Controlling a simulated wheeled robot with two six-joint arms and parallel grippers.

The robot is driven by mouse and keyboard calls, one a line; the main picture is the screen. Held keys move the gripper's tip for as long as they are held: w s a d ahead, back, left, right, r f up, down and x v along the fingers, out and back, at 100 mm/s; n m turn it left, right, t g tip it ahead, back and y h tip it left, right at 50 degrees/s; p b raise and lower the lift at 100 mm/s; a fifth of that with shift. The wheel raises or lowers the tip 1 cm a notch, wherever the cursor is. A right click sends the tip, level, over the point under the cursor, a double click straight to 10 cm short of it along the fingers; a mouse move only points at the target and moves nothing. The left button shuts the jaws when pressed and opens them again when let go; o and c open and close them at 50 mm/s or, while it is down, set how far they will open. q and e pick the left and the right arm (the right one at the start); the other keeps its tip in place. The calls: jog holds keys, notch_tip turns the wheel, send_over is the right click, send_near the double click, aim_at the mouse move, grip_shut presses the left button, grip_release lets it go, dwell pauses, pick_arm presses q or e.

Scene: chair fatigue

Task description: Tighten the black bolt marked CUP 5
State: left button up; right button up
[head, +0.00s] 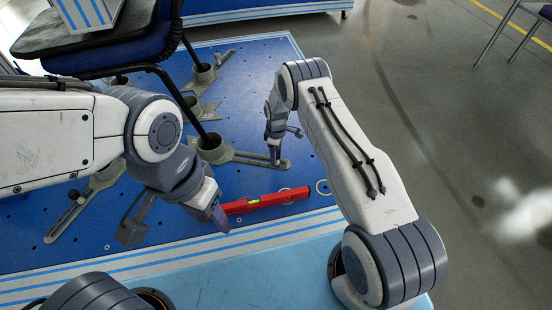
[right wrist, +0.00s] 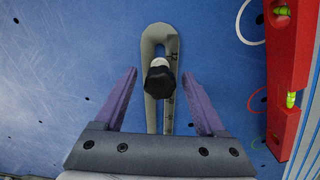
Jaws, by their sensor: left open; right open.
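In the right wrist view a black bolt (right wrist: 160,82) stands in a slotted grey bracket arm (right wrist: 149,50). No CUP 5 marking is legible. My right gripper (right wrist: 159,74) is open, with one finger on each side of the bolt and a gap on both sides. In the head view my right gripper (head: 275,158) is over the slotted arm (head: 245,157) of a grey cup bracket, and hides the bolt. This cup (head: 213,148) holds a chair leg. My left gripper (head: 216,214) is at the left end of a red spirit level; its fingers overlap in this view.
The red spirit level (head: 265,201) lies on the blue perforated platform (head: 260,75), near its front edge. More cup brackets (head: 202,76) and the chair (head: 110,55) take up the left and back. The platform's back right is clear.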

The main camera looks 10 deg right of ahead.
jog(key=shift+n, duration=0.3)
jog(key=n, duration=0.3)
jog(key=shift+n, duration=0.4)
grip_shut()
jog(key=m, duration=0.4)
grip_release()
notch_tip(320, 180, up, 9)
jog(key=p, duration=0.5)
jog(key=shift+r, duration=0.75)
